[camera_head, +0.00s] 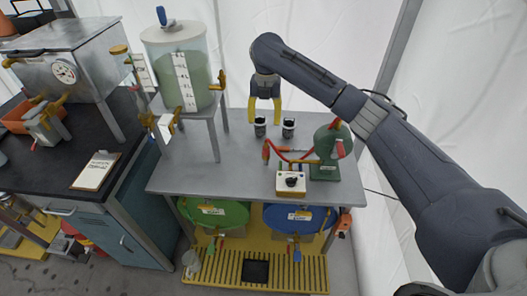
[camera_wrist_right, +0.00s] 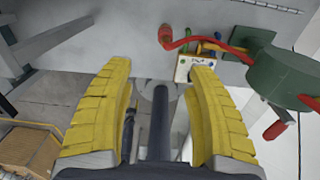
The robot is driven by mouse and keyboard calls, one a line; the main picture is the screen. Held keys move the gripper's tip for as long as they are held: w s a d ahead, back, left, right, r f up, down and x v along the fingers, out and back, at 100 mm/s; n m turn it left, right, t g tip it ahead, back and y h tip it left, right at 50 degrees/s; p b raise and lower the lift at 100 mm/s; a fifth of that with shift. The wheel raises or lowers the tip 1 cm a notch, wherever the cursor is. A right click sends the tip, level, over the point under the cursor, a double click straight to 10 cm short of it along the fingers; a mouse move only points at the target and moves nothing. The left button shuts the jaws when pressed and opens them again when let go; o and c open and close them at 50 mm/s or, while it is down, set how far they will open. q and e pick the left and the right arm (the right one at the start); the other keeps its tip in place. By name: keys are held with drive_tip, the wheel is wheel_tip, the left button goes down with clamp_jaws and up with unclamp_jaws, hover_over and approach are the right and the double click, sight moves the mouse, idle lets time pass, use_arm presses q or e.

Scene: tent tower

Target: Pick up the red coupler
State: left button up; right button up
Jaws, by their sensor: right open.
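A red coupler (camera_head: 266,150) seems to form the end of a red hose on the grey table, left of the green pump body. In the right wrist view the red hose end (camera_wrist_right: 165,37) shows near the top, beyond the fingertips. My right gripper (camera_head: 264,112) has yellow fingers pointing down. It is open and apart from the coupler, behind it over the back of the table. In the right wrist view the fingers (camera_wrist_right: 162,75) are spread wide, with no coupler between them. My left gripper is not in view.
Two dark cups (camera_head: 288,128) stand near my right gripper. A clear tank (camera_head: 195,90) stands on a raised stand at left. The table's front left (camera_head: 200,178) is clear.

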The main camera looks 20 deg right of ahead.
sight(266, 147)
drive_tip(key=f, duration=1.6)
drive_tip(key=shift+d+f, duration=0.3)
drive_tip(key=shift+d, duration=0.1)
clamp_jaws()
